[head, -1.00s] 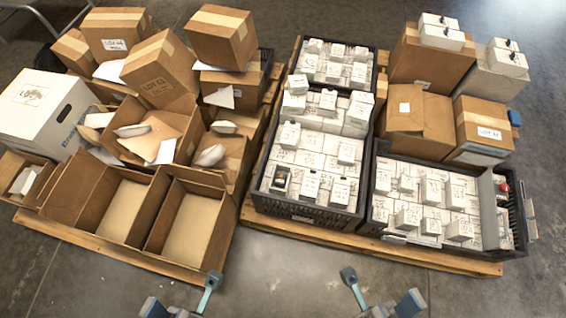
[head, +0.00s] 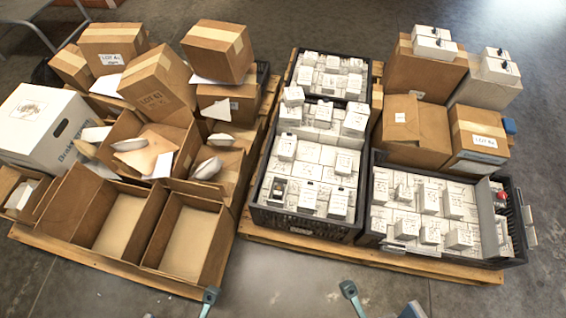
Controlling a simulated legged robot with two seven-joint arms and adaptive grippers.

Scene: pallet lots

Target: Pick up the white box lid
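The white box (head: 55,128) stands at the far left of the left pallet, with dark print on its side and a dark hand slot. Its white lid (head: 27,108) appears to be on top and bears a small printed mark. The box's left end is cut off by the picture edge. My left gripper (head: 209,298) is low in the picture, in front of the left pallet, well to the right of the box and apart from it. My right gripper (head: 350,291) is in front of the right pallet. Both are partly cut off, and nothing shows held in them.
Open brown cartons (head: 122,220) fill the front of the left pallet (head: 100,262); closed cartons (head: 157,80) are stacked behind. The right pallet (head: 400,262) carries black crates (head: 300,222) of small white boxes and more cartons. Bare floor (head: 290,285) lies in front.

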